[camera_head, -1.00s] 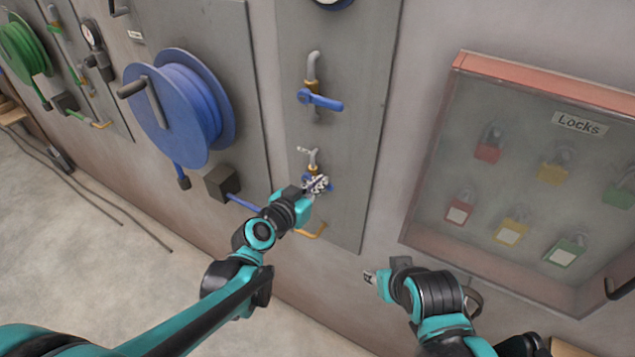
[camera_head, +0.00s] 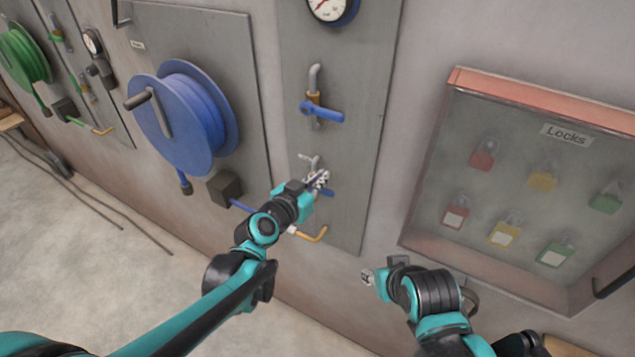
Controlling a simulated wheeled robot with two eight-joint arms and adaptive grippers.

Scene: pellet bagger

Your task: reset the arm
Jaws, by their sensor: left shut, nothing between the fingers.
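My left gripper (camera_head: 318,180) is shut with nothing between its fingers. It is in front of the lower blue valve (camera_head: 328,193) on the grey panel (camera_head: 360,140) and hides part of it; I cannot tell whether it touches. My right gripper (camera_head: 367,277) is at the lower middle, in front of the wall and below the locks cabinet. Its fingers are small and partly turned away, so its opening is unclear.
Above the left gripper are an upper blue valve handle (camera_head: 322,111) and a gauge (camera_head: 330,8). A blue hose reel (camera_head: 185,115) sticks out at left. A locks cabinet (camera_head: 455,80) with several padlocks hangs at right. An orange pipe (camera_head: 312,236) bends below the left gripper.

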